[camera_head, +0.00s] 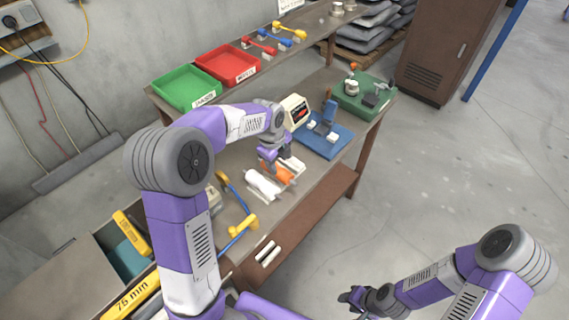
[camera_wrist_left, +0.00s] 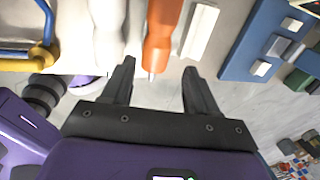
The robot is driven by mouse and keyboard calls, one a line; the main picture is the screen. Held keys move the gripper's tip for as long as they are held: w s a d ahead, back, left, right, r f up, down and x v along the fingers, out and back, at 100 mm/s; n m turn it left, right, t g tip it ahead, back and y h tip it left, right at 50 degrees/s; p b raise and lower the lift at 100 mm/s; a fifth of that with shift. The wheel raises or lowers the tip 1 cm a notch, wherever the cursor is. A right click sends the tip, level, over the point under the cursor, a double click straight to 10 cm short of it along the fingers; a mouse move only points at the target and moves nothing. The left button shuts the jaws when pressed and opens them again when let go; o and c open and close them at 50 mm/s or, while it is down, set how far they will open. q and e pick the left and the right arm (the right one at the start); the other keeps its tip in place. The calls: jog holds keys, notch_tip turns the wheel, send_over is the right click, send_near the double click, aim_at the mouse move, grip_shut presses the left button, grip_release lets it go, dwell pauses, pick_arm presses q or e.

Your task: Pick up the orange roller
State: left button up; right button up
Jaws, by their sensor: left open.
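The orange roller (camera_head: 278,174) lies on the workbench beside a white roller (camera_head: 262,184), partly hidden by my left gripper in the head view. In the left wrist view the orange roller (camera_wrist_left: 161,32) points towards my left gripper (camera_wrist_left: 158,75), its thin metal end pin between the two fingertips. My left gripper is open and shows nothing held; the fingertips lie to either side of the roller's near end. In the head view my left gripper (camera_head: 274,160) is over the roller. My right gripper (camera_head: 352,297) is low at the bottom, away from the bench; its jaws are too small to judge.
A blue fixture (camera_head: 325,137) stands further right. Yellow-and-blue tools (camera_head: 243,224) lie near the front. Green (camera_head: 187,88) and red (camera_head: 228,65) trays sit at the back.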

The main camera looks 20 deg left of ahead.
aim_at(282, 172)
pick_arm(q)
jog(key=shift+s+f, duration=0.1)
jog(key=shift+f, duration=0.1)
jog(key=f, duration=0.4)
jog(key=w+f+b, duration=0.1)
jog(key=f, duration=0.1)
jog(key=shift+d+f, duration=0.15)
jog(key=shift+f, duration=0.2)
jog(key=c, duration=1)
notch_tip(282, 172, up, 10)
jog(key=shift+r+p, duration=0.1)
jog(key=shift+p, duration=0.7)
